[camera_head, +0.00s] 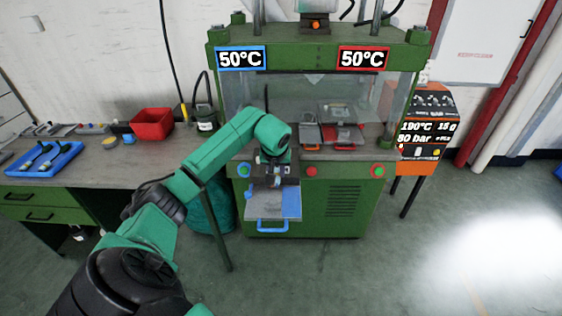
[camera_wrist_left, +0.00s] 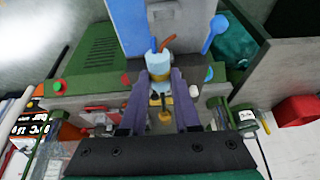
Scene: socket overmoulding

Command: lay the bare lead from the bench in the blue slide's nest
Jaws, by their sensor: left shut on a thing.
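My left gripper (camera_head: 276,180) is over the blue slide (camera_head: 265,206), which sticks out from the press front with its blue handle towards me. In the left wrist view the gripper's fingers (camera_wrist_left: 161,82) are shut on the bare lead (camera_wrist_left: 159,67), a pale piece with a yellowish band and blue and brown wire ends. The lead appears above the slide plate (camera_wrist_left: 185,14), apart from it as far as I can tell. The nest cannot be made out clearly. My right gripper is not in view.
The green press (camera_head: 335,205) stands ahead with a red-marked slide (camera_head: 346,136) inside. An orange control unit (camera_head: 428,130) is to its right. On the bench (camera_head: 100,168) at left are a blue tray (camera_head: 66,165) with tools and a red bin (camera_head: 152,124). Floor at right is clear.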

